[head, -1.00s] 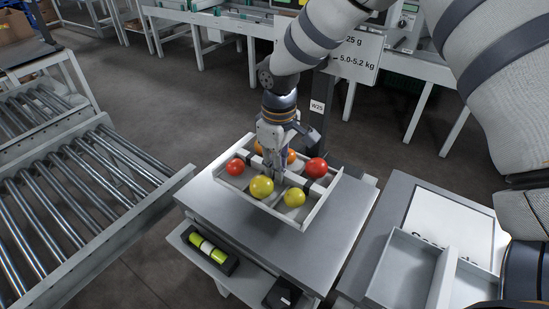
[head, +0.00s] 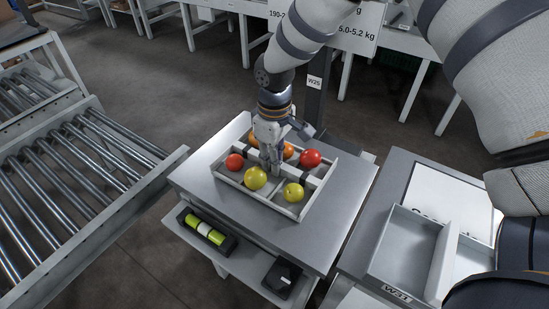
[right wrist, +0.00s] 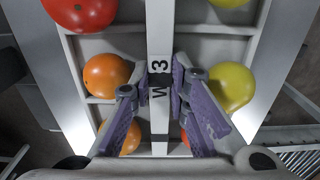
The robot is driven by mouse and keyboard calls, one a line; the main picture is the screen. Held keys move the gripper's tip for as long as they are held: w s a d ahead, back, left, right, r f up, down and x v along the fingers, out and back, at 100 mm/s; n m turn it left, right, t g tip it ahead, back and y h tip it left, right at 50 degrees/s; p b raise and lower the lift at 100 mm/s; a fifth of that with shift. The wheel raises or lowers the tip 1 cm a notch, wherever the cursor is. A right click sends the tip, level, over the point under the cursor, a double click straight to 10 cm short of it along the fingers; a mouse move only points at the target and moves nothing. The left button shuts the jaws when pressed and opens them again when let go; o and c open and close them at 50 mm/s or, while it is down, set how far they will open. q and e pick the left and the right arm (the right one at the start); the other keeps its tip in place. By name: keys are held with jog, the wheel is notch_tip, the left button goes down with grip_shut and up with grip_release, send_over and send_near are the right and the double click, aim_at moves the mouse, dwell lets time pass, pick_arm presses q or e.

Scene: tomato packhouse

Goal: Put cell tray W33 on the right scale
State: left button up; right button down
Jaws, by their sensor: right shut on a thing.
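A shallow pale tray (head: 258,203) with compartments holds several tomatoes in red, orange and yellow-green. It is over the grey metal platform (head: 330,225) in the middle of the head view, low enough that I cannot tell whether it touches. My right gripper (head: 272,168) points down and is shut on the tray's middle bar. My left gripper is not in view.
A post with a W25 tag (head: 315,82) and a weight sign (head: 345,32) stands behind the platform. A lower shelf holds a dark holder with yellow-green items (head: 204,231). An empty divided tray (head: 403,250) is at right. A roller conveyor (head: 75,190) is at left.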

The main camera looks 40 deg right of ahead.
jog(key=shift+f, duration=0.25)
jog(key=c, duration=1.5)
grip_release()
jog(key=shift+c, duration=1.4)
jog(key=shift+r+p, duration=1.3)
jog(key=shift+r, duration=2.25)
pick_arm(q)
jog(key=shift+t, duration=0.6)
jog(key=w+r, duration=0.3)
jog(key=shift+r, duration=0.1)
pick_arm(e)
jog(key=shift+f, duration=0.1)
